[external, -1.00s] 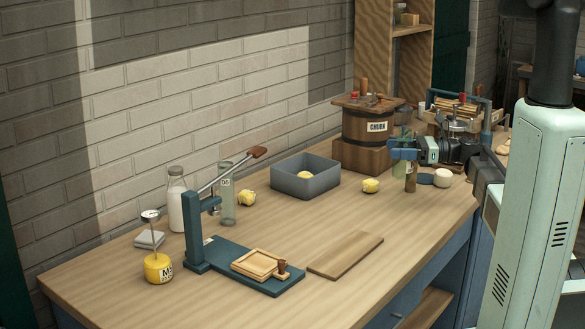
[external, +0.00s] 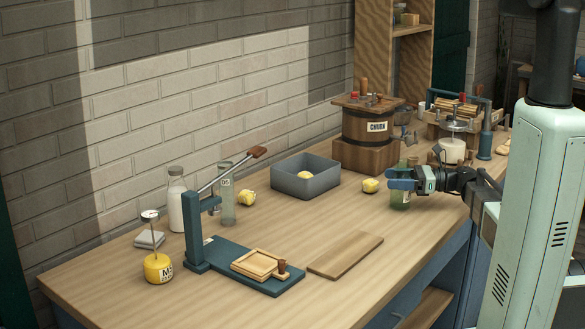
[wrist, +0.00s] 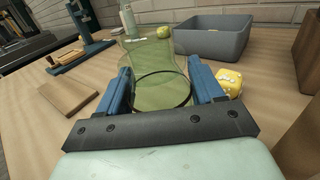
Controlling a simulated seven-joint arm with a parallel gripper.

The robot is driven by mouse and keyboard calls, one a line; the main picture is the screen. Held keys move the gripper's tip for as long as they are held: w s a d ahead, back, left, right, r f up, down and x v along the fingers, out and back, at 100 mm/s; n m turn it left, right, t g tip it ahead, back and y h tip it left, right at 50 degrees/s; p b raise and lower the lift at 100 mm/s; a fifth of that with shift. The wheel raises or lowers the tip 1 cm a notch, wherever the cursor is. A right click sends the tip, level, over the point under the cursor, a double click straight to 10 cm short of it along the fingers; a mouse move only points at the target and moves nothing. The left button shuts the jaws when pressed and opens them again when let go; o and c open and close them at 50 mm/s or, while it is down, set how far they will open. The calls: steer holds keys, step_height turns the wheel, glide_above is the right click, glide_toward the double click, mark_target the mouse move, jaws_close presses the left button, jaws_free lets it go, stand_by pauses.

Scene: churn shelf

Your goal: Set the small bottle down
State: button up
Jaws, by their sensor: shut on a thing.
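The small bottle is greenish clear glass. In the external view its lower part (external: 400,201) shows below my gripper (external: 402,182), upright, at or just above the wooden table; I cannot tell whether its base touches. In the wrist view the bottle (wrist: 155,62) stands between the two blue fingers of my gripper (wrist: 158,85), which are shut on it. The fingers cover part of its sides.
A yellow lump (external: 370,185) lies just left of the bottle, also in the wrist view (wrist: 229,82). The grey bin (external: 306,182) and the churn's wooden block (external: 362,157) stand behind. A wooden board (external: 345,254) lies to the front left. Bare table lies between.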

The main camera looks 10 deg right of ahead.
steer(key=o, duration=1.1)
steer(key=shift+f, duration=0.1)
steer(key=shift+o, duration=0.2)
steer(key=shift+d, duration=0.3)
steer(key=d, duration=0.3)
steer(key=s+d, duration=0.1)
steer(key=d, duration=0.3)
steer(key=s+d, duration=0.1)
steer(key=d, duration=0.3)
steer(key=shift+s+d, duration=0.1)
steer(key=shift+s, duration=0.1)
